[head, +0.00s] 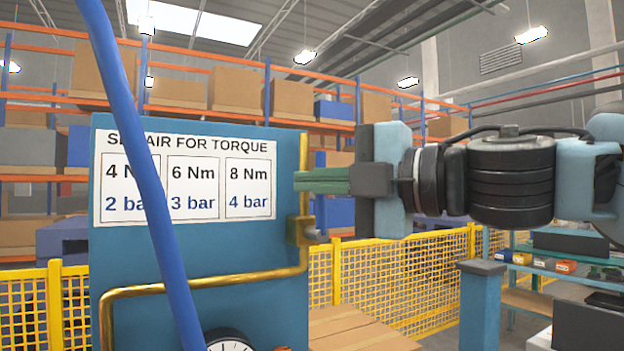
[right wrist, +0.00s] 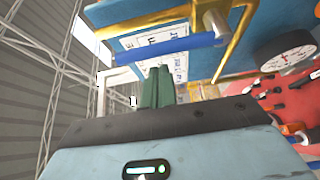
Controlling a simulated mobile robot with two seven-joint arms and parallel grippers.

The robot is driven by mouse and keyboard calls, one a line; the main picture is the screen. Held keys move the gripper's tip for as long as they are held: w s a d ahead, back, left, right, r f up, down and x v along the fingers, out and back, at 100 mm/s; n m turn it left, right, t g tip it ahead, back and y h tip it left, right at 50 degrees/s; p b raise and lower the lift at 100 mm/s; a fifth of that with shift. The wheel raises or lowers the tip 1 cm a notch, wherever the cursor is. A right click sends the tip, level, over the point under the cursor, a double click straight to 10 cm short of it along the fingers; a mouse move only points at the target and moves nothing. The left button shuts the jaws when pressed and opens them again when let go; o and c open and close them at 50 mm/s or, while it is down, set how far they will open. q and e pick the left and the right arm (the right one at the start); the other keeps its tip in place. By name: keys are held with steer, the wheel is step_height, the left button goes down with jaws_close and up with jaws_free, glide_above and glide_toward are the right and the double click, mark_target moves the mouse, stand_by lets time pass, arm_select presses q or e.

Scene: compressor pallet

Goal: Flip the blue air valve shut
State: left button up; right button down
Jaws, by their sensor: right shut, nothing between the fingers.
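The blue air valve's handle (right wrist: 172,48) is a long blue bar on a metal stem (right wrist: 217,28) in the right wrist view. In the head view a blue upright strip (head: 320,212), seemingly this handle, rises beside the brass pipe from the brass valve body (head: 299,231), partly covered by my fingers. My right gripper (head: 298,181) comes in from the right with its green fingers shut and empty. In the right wrist view the fingertips (right wrist: 158,70) end close to the handle's middle; I cannot tell whether they touch it. My left gripper is not in view.
A blue panel (head: 240,270) carries a white torque chart (head: 185,178), the brass pipe (head: 180,285) and a round gauge (head: 230,345). A blue hose (head: 150,180) crosses in front of the panel. Yellow fencing (head: 390,285) and a blue post (head: 484,300) stand to the right.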

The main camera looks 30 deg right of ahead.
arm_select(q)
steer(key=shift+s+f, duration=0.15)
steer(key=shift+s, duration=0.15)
arm_select(e)
steer(key=shift+d, duration=0.6)
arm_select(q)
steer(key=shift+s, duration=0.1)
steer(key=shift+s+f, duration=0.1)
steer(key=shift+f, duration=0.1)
arm_select(e)
steer(key=shift+w+d+f+m, duration=0.1)
steer(key=shift+f+m, duration=0.05)
steer(key=shift+m, duration=0.25)
arm_select(q)
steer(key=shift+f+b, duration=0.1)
steer(key=shift+b, duration=0.25)
arm_select(e)
steer(key=shift+d+m+t, duration=0.15)
steer(key=shift+m+t, duration=0.25)
steer(key=shift+t, duration=0.1)
